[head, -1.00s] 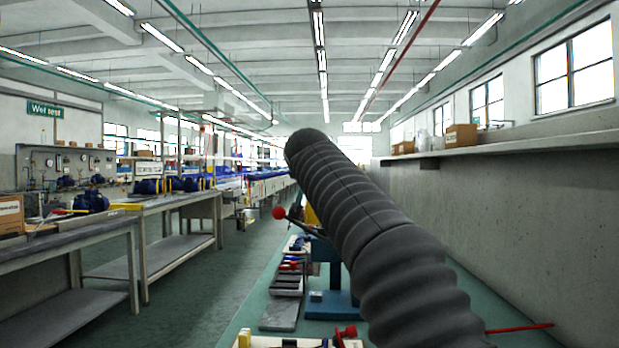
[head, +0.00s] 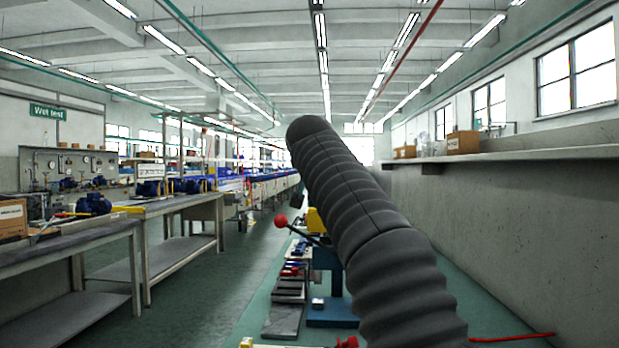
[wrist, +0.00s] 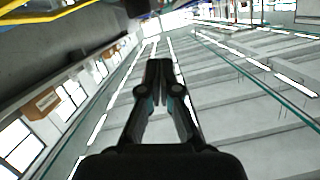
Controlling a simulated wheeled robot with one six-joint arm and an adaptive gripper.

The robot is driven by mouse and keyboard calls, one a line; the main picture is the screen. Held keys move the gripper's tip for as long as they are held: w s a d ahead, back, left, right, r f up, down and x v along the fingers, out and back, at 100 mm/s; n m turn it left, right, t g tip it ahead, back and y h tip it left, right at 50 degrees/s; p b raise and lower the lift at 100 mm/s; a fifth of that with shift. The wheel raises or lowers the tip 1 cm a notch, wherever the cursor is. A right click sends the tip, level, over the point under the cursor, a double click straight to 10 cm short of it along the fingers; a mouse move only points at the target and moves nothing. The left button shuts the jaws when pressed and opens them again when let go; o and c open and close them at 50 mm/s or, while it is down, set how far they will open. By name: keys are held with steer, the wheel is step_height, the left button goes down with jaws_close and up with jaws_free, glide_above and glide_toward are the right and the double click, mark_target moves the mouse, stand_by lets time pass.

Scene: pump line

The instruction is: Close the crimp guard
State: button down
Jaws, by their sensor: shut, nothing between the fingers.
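A teal bench press (head: 331,312) stands on the green bench, partly hidden behind my grey ribbed arm sleeve. A yellow part (head: 316,220) shows at its top beside the sleeve. A lever with a red ball (head: 281,221) sticks out to its left. I cannot tell which part is the crimp guard or whether it is open. My gripper (wrist: 158,68) shows in the wrist view with its dark fingertips together and nothing between them. It points toward the ceiling and windows, apart from anything near. The head view does not show my gripper.
A row of dark trays (head: 284,318) lies left of the press. A red cable (head: 512,338) lies on the right. A wall shelf (head: 540,152) holding boxes runs along the right. Yellow bars (wrist: 60,18) cross the wrist view's upper left. The green aisle is clear.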

steer(key=b+v, duration=0.2)
steer(key=v, duration=0.8)
steer(key=shift+a, duration=0.3)
